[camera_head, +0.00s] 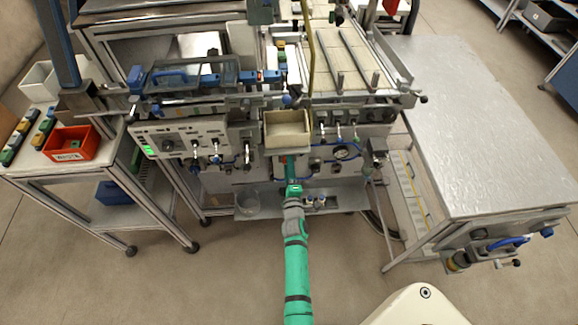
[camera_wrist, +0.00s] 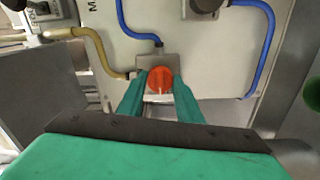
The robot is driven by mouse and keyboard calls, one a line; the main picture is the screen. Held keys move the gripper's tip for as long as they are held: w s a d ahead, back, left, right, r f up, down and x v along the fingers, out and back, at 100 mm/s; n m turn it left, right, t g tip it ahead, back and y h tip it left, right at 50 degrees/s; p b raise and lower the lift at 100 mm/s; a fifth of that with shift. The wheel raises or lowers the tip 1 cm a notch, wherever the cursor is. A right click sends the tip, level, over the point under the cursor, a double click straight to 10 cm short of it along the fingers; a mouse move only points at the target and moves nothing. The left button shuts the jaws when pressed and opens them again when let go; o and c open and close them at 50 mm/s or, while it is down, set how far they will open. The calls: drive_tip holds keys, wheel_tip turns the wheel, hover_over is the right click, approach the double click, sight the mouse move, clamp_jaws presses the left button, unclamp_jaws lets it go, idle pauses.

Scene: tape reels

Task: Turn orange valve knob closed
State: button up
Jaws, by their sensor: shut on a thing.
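The orange valve knob (camera_wrist: 160,80) is a round knob on a small grey valve body (camera_wrist: 151,62), mounted on a light panel (camera_wrist: 110,20) in the wrist view. My gripper (camera_wrist: 159,90) has its two green fingers on either side of the knob, shut on it. A pale line shows on the knob's face, near its lower edge. In the head view my green arm reaches up to the machine front, and my gripper (camera_head: 290,160) is partly hidden under a beige bin. The knob cannot be made out there.
Blue hoses (camera_wrist: 262,50) and a yellow hose (camera_wrist: 95,50) run close around the valve. A dark knob (camera_wrist: 205,6) sits above right. The beige bin (camera_head: 287,130) juts out over my gripper. A metal table (camera_head: 470,120) stands at the right, and an orange bin (camera_head: 71,144) at the left.

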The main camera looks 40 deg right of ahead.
drive_tip(key=o, duration=1)
drive_tip(key=shift+o, duration=0.2)
drive_tip(key=shift+s, duration=0.15)
drive_tip(key=v, duration=1)
drive_tip(key=shift+s+a, duration=0.2)
drive_tip(key=shift+a, duration=0.1)
drive_tip(key=shift+f, duration=0.1)
